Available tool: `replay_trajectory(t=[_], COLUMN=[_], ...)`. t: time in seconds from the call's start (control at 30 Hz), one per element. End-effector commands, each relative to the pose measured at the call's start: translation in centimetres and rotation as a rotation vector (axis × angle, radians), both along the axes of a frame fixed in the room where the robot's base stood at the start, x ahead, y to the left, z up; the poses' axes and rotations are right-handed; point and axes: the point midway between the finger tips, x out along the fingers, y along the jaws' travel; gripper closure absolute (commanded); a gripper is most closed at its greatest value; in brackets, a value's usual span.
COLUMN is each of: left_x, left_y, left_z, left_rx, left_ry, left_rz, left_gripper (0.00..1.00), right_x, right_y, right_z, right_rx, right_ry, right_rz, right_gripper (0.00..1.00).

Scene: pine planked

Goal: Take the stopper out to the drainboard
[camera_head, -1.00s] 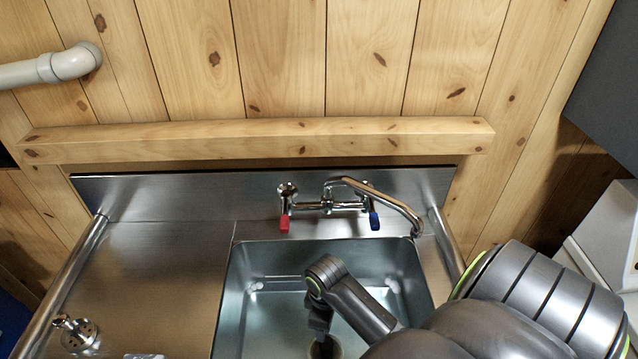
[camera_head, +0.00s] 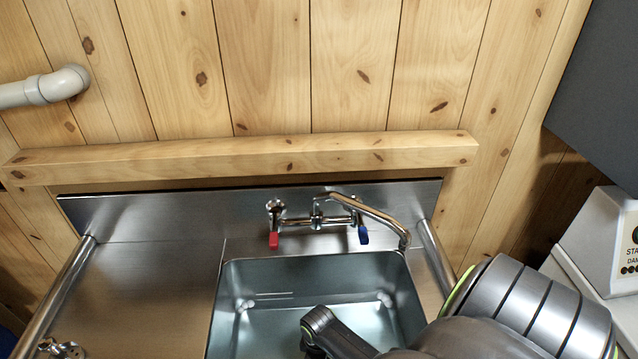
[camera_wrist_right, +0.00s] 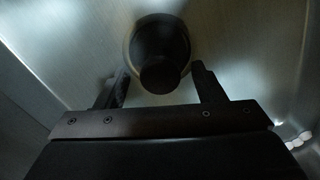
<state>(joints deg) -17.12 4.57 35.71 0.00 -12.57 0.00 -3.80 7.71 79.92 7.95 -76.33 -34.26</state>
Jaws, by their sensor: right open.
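The dark round stopper (camera_wrist_right: 162,55) shows in the right wrist view, with a knob-like top toward the camera. It sits over a round drain in the sink floor. My right gripper (camera_wrist_right: 160,75) is open, with one finger on each side of the stopper and gaps still visible. In the head view my right arm reaches into the sink basin (camera_head: 262,290), but its fingers and the stopper are below the picture edge. The steel drainboard (camera_head: 150,290) lies left of the basin. My left gripper is in neither view.
A metal fitting (camera_head: 62,348) is on the drainboard at the lower left, cut by the picture edge. The faucet (camera_head: 317,221), with red and blue handles, stands behind the basin. A rail (camera_head: 62,292) runs along the drainboard's left side. Most visible drainboard is bare.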

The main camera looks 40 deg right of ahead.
Motion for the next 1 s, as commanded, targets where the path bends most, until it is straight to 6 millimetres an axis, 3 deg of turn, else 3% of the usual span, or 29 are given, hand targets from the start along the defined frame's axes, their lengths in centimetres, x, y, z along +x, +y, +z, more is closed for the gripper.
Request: replay_trajectory(t=[0.23,0.57,0.93,1.0], left_x=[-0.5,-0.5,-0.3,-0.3], left_y=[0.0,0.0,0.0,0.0], left_z=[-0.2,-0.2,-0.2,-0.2], left_rx=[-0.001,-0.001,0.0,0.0], left_ry=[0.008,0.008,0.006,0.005], left_rz=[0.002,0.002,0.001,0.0], left_gripper=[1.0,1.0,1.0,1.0], right_x=[-0.1,-0.1,-0.1,-0.1], right_y=[0.0,0.0,0.0,0.0], right_z=[-2.6,-2.9,-2.9,-2.9], right_rx=[-0.001,0.0,0.0,0.0], right_ry=[0.001,0.0,0.0,0.0], right_rz=[0.001,0.001,0.0,0.0], right_gripper=[0.38,0.38,0.86,0.88])
